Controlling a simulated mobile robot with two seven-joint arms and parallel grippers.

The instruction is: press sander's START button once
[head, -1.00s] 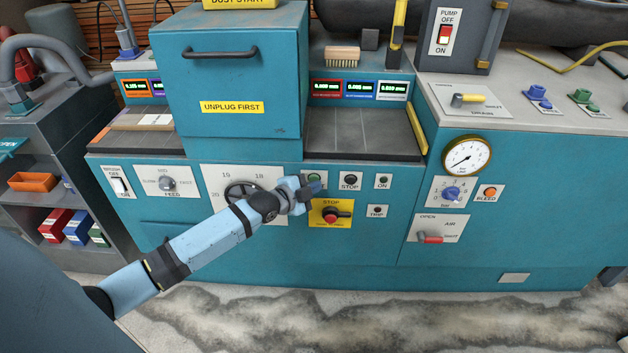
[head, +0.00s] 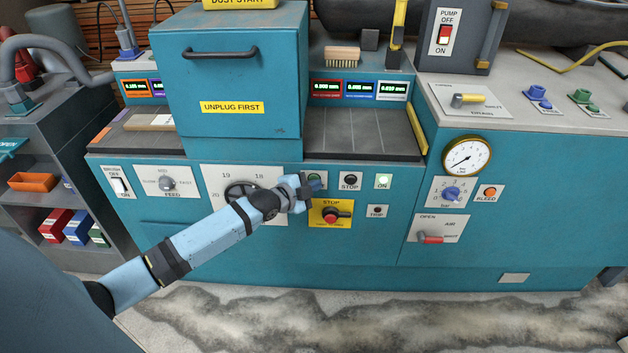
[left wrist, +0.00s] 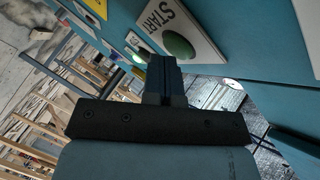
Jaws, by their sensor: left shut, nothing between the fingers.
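The green START button (head: 314,180) sits on a white plate on the teal sander's front panel, partly hidden by my gripper in the head view. The left wrist view shows the green button (left wrist: 178,45) with the word START beside it. My left gripper (head: 304,187) is shut and empty, just left of the button in the head view. In the left wrist view its shut fingertips (left wrist: 163,66) are close to the button; a small gap seems to separate them, but contact is hard to judge. The ON lamp (head: 383,181) glows green. My right gripper is not in view.
The black STOP button (head: 350,180) is right of START. A red STOP knob (head: 330,217) on a yellow plate is just below. The TRIP lamp (head: 376,211) is dark. A black handwheel (head: 241,193) lies behind my left wrist.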

